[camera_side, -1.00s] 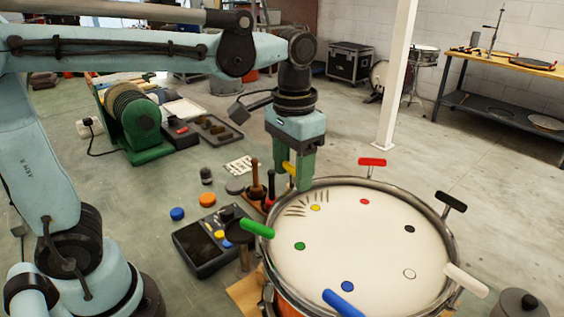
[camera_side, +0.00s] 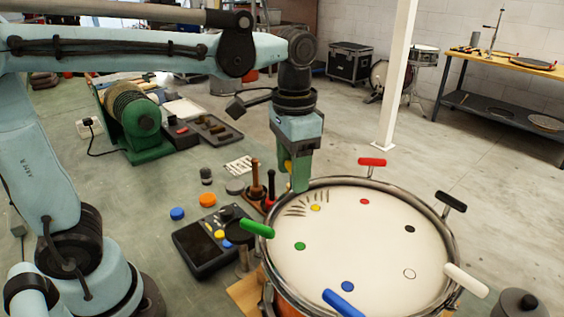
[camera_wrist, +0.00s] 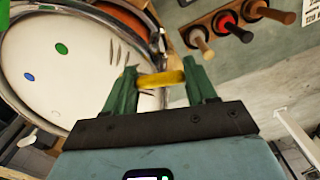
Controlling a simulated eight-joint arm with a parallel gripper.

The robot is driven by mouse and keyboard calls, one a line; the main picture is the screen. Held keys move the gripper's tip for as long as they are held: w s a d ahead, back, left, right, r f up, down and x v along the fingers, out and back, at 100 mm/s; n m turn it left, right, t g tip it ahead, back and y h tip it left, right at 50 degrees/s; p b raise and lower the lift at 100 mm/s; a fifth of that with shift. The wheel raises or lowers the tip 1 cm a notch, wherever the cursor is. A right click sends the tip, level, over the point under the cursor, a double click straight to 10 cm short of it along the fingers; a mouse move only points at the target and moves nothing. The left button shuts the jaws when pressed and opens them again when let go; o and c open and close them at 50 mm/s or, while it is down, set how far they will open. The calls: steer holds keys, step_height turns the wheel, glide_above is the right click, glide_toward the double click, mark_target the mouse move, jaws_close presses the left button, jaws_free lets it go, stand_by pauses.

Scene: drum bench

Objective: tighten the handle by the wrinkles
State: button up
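The wrinkles also show in the wrist view (camera_wrist: 122,52). The yellow handle (camera_wrist: 162,78) stands at the rim by these wrinkles. My gripper (camera_wrist: 163,68) has its green fingers at the two ends of this handle and appears shut on it. In the side view my gripper (camera_side: 295,172) points down over the rim and mostly hides the yellow handle (camera_side: 287,165).
Around the rim stand a green handle (camera_side: 257,228), a red handle (camera_side: 372,162), a black handle (camera_side: 451,201), a white handle (camera_side: 466,280) and a blue handle (camera_side: 344,304). Wooden-handled tools (camera_side: 256,180) stand close left of my gripper. A dark control box (camera_side: 205,250) lies nearer.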

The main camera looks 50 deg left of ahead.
mark_target(289, 167)
steer(key=o, duration=0.4)
step_height(289, 167, up, 12)
stand_by(0.7)
steer(key=s+a+f+n+t, duration=0.1)
steer(key=s+a+f+t, duration=0.1)
steer(key=f, duration=0.6)
steer(key=s+a+f+n+t, duration=0.2)
steer(key=a+f+t, duration=0.2)
steer(key=f, duration=0.5)
steer(key=shift+s+a+n+t, duration=0.3)
steer(key=shift+a+t, duration=0.1)
steer(key=shift+t, duration=0.2)
